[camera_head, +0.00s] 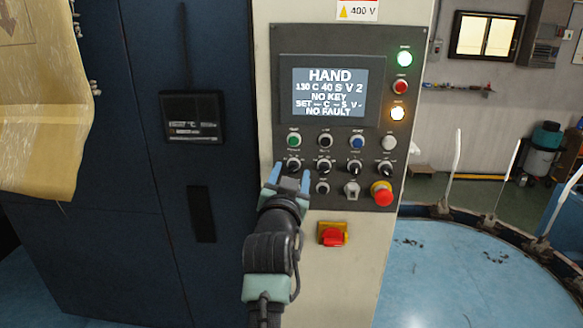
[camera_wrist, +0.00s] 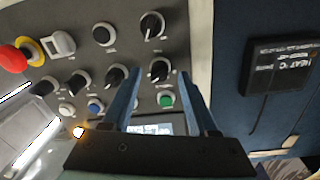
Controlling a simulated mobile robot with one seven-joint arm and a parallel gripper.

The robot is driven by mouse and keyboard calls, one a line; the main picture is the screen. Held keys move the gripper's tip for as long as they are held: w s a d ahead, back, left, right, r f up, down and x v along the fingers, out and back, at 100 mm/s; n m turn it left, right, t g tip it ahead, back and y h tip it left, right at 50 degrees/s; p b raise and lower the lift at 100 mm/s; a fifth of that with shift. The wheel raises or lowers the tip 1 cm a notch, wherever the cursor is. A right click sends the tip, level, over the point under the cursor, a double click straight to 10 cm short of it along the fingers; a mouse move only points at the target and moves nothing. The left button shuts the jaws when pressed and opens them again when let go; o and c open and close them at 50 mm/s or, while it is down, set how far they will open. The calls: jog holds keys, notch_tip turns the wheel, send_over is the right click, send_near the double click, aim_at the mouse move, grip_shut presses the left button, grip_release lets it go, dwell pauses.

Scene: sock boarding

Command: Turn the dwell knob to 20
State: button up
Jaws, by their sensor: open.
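The control panel (camera_head: 262,120) carries a row of black knobs with white pointers: the leftmost knob (camera_head: 293,165), a second (camera_head: 325,166), a third (camera_head: 355,167) and a fourth (camera_head: 384,167). Their labels are too small to read, so I cannot tell which is the dwell knob. The screen (camera_head: 330,92) reads HAND, 130 C 40 S V 2, NO KEY, NO FAULT. My gripper (camera_head: 290,180) is open and empty in front of the panel's lower left. In the wrist view, the leftmost knob (camera_wrist: 160,70) appears between my fingertips (camera_wrist: 157,75); contact is not visible.
Beside the knobs are a red emergency button (camera_head: 382,193), a grey switch (camera_head: 352,190) and a red-and-yellow switch (camera_head: 333,235) below. Green (camera_head: 294,140) and blue (camera_head: 357,141) buttons sit above. Another knob (camera_wrist: 152,25) shows in the wrist view. A blue round table (camera_head: 440,280) stands right.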

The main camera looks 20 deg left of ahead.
jog(key=shift+w+a, duration=0.1)
jog(key=shift+w, duration=0.3)
grip_shut()
